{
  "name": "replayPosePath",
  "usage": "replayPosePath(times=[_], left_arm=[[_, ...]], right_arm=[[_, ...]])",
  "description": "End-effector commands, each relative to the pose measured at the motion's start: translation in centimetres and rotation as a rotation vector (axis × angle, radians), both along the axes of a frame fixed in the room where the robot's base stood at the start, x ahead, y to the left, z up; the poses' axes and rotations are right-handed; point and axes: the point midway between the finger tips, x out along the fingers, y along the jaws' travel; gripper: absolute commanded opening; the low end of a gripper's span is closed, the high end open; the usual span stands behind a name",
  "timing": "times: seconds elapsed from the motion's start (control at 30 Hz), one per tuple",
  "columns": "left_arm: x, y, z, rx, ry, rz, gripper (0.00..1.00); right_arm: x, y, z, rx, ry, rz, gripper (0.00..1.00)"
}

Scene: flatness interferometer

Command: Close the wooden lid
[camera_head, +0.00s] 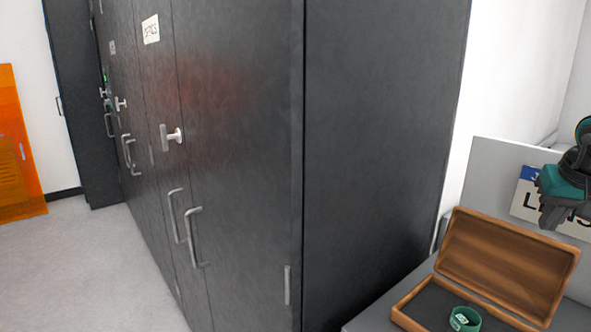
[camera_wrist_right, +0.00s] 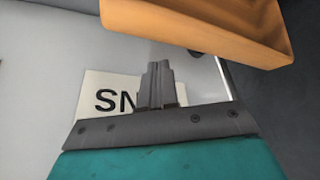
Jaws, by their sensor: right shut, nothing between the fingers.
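The wooden box stands open at the lower right of the head view, with its wooden lid (camera_head: 508,262) raised and leaning back. The box base (camera_head: 407,299) has a dark lining and holds a green ring-shaped item (camera_head: 464,318). My right gripper (camera_head: 549,222) is shut and empty, above and to the right of the lid, apart from it. In the right wrist view the shut fingers (camera_wrist_right: 157,72) point toward an orange-brown wooden piece (camera_wrist_right: 205,28), which looks like the lid, at the top. My left gripper is not in view.
A grey panel (camera_head: 488,165) with a partly hidden sign (camera_head: 524,203) stands behind the box. The box sits on a grey surface (camera_head: 375,318). Tall dark cabinets (camera_head: 376,130) with handles stand to the left. An orange panel (camera_head: 18,150) is at the far left, beyond open floor (camera_head: 85,270).

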Motion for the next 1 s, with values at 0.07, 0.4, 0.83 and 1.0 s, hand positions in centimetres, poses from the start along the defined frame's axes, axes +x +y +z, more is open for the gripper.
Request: replayPosePath(times=[0.07,0.4,0.83,1.0], left_arm=[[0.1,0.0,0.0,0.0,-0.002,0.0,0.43],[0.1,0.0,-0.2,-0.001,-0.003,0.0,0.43],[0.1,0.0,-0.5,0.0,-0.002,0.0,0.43],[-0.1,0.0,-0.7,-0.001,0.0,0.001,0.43]], right_arm=[[0.0,0.0,-0.2,0.0,0.0,0.0,0.0],[0.0,0.0,-1.1,0.0,0.001,0.0,0.0],[0.0,0.0,-2.2,0.0,0.0,0.0,0.0],[0.0,0.0,-2.6,0.0,0.0,0.0,0.0]])
